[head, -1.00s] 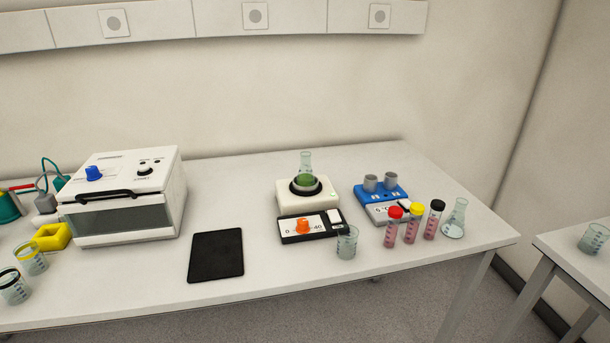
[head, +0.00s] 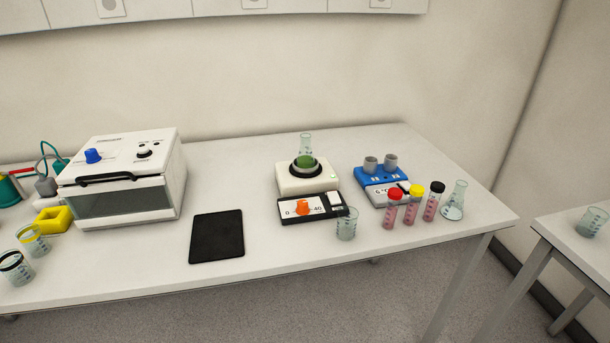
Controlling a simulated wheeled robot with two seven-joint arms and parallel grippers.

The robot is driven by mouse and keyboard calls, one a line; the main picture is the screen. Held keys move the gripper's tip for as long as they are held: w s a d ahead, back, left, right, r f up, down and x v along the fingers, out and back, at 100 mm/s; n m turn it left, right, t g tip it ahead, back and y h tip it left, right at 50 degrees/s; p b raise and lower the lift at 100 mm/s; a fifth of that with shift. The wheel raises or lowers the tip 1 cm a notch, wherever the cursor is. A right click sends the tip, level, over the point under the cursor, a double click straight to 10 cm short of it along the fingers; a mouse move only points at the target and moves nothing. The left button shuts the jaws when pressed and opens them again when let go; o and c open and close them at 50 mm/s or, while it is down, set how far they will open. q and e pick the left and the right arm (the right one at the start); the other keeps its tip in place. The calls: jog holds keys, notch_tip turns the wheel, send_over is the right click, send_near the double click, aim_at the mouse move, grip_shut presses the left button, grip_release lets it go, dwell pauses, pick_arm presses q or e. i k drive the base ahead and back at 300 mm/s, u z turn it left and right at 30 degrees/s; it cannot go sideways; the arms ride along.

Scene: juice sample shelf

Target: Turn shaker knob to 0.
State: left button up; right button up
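The shaker (head: 290,181) is a white block with a black front panel, standing on the table right of the middle. Its orange knob (head: 303,207) sits on the front panel between the printed marks "0" on the left and "40" on the right. The exact angle of the knob is too small to tell. A flask with green liquid (head: 305,158) stands in the dark ring on top of the shaker. Neither of my grippers is in view.
A beaker (head: 347,224) stands close at the shaker's front right corner. Capped tubes (head: 411,207), a flask (head: 454,201) and a blue device (head: 381,176) are to the right. A black pad (head: 216,237) and white oven (head: 122,180) are left.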

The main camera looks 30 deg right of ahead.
aim_at(302, 208)
jog(key=z, duration=0.45)
jog(key=k, duration=0.3)
jog(key=u, duration=1.25)
jog(key=i, duration=1.05)
jog(key=z, duration=1.25)
jog(key=i, duration=0.25)
jog(key=z, duration=0.15)
